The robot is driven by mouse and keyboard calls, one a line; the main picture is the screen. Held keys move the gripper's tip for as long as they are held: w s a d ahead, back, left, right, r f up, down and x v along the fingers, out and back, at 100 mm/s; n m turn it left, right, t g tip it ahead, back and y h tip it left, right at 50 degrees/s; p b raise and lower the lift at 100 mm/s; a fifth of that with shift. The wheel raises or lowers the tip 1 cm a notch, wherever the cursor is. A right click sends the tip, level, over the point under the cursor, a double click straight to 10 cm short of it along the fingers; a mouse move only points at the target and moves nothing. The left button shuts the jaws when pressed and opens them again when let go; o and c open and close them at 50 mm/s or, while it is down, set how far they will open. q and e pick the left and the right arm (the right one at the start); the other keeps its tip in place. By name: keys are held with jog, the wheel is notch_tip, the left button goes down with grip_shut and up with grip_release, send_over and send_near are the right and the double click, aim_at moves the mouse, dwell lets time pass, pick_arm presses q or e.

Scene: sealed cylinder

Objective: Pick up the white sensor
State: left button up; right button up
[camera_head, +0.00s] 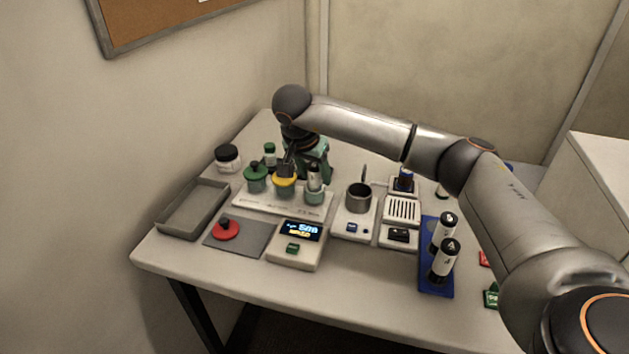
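No single thing is clearly marked as the white sensor. Two white cylinders with black tops, a nearer one (441,265) and a farther one (440,235), stand on a blue rack (436,288) at the right. Another slim white cylinder (315,180) stands in a green-collared jar (314,197) on a white base (262,202). My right gripper (285,172) points down at the yellow-lidded jar (284,187) on that base. Its fingers are dark and small, so I cannot tell whether they are open or touching the lid. My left gripper is out of view.
A grey tray (165,228) and a red knobbed disc (226,230) on a grey mat (255,243) are at the left. A display unit (297,257) is at front centre. A metal cup (358,197) and a slotted device (402,211) stand right of the base. My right arm spans overhead.

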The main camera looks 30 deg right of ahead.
grip_shut()
jog(key=shift+r, duration=0.1)
dwell(0.4)
